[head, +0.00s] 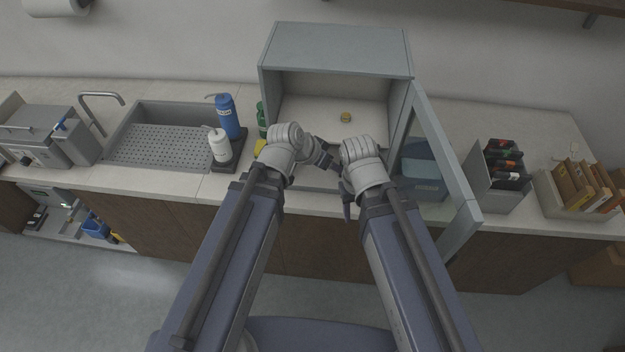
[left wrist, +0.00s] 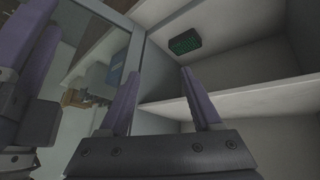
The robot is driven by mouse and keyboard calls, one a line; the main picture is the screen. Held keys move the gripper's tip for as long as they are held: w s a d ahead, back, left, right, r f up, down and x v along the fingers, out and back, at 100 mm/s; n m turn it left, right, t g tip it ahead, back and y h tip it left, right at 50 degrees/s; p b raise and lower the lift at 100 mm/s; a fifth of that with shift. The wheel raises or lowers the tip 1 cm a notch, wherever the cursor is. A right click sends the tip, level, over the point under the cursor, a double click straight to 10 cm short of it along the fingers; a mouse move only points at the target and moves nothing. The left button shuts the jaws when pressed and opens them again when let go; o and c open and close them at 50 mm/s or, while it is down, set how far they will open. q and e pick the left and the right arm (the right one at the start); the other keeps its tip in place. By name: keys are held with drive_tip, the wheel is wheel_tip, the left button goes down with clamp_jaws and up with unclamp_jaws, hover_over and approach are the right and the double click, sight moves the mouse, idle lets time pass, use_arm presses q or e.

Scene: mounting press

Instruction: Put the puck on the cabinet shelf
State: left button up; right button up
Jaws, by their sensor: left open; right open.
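The grey cabinet (head: 336,48) stands at the back of the counter with its glass door (head: 428,165) swung open to the right. My left gripper (head: 325,160) is open at the cabinet's front. In the left wrist view nothing shows between its fingers (left wrist: 158,100), and the white cabinet shelf (left wrist: 245,101) lies beyond them. My right gripper (head: 347,208) is open in front of the cabinet; its purple fingers (left wrist: 22,65) also show in the left wrist view.
A dark green-patterned rectangle (left wrist: 185,45) shows on a pale cabinet surface. Blue (head: 228,115) and white (head: 219,146) bottles stand left of the cabinet, beside the sink (head: 165,145). A grey file holder (head: 493,180) and a box of blocks (head: 580,190) stand right of the door.

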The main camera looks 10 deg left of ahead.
use_arm(q)
drive_tip(key=s+a+f+n+g+y, duration=0.1)
drive_tip(key=s+a+f+g+y, duration=0.1)
drive_tip(key=s, duration=0.3)
drive_tip(key=s+a+f+n+g+y, duration=0.2)
drive_tip(key=s+g+y, duration=0.1)
drive_tip(key=s, duration=0.3)
drive_tip(key=shift+s+a+y, duration=0.15)
drive_tip(key=shift+a+y, duration=0.05)
drive_tip(key=shift+y, duration=0.6)
